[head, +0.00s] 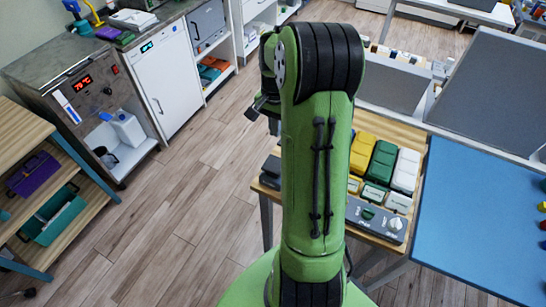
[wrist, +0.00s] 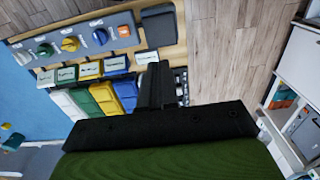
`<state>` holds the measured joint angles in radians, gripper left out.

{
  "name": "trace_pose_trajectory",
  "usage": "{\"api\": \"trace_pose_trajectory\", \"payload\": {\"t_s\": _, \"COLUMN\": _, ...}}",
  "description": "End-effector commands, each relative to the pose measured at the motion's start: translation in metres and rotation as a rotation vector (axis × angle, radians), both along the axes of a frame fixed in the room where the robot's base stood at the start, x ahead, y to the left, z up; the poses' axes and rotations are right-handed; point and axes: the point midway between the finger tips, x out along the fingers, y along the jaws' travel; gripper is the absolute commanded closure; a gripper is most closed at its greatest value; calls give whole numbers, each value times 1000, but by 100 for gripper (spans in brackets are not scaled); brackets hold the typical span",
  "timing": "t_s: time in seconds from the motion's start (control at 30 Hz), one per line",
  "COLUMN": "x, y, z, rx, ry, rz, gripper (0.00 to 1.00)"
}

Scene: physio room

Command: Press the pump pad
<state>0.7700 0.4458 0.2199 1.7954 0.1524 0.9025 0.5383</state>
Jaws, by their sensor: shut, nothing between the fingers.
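A dark grey pad (wrist: 159,27), which looks like the pump pad, lies at the end of a grey control panel (wrist: 75,45) in the wrist view. In the head view its dark edge (head: 269,172) shows just left of my arm. The panel (head: 378,221) carries green, yellow and blue knobs and an orange switch (wrist: 124,31). My gripper (wrist: 156,70) is shut and empty; in the wrist view its fingertips appear below the pad, with a gap between them in the picture. I cannot tell the height between them. My arm hides most of the gripper in the head view.
Yellow, green and white units (head: 382,160) stand behind the panel on a wooden table (head: 420,135). A blue-topped table (head: 480,220) is at right. A counter with a white cabinet (head: 165,80) and a shelf (head: 40,135) are at left. The floor between is clear.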

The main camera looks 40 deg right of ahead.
Motion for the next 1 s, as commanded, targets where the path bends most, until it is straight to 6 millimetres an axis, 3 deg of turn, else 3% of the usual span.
{"api": "trace_pose_trajectory", "payload": {"t_s": 0.6, "x": -1, "y": 1, "z": -124, "rx": 4, "ry": 5, "rz": 1, "gripper": 100}}
{"api": "trace_pose_trajectory", "payload": {"t_s": 0.77, "x": -1, "y": 1, "z": -135, "rx": 2, "ry": 2, "rz": 1, "gripper": 100}}
{"api": "trace_pose_trajectory", "payload": {"t_s": 1.0, "x": 0, "y": 0, "z": -136, "rx": 1, "ry": 1, "rz": 1, "gripper": 100}}
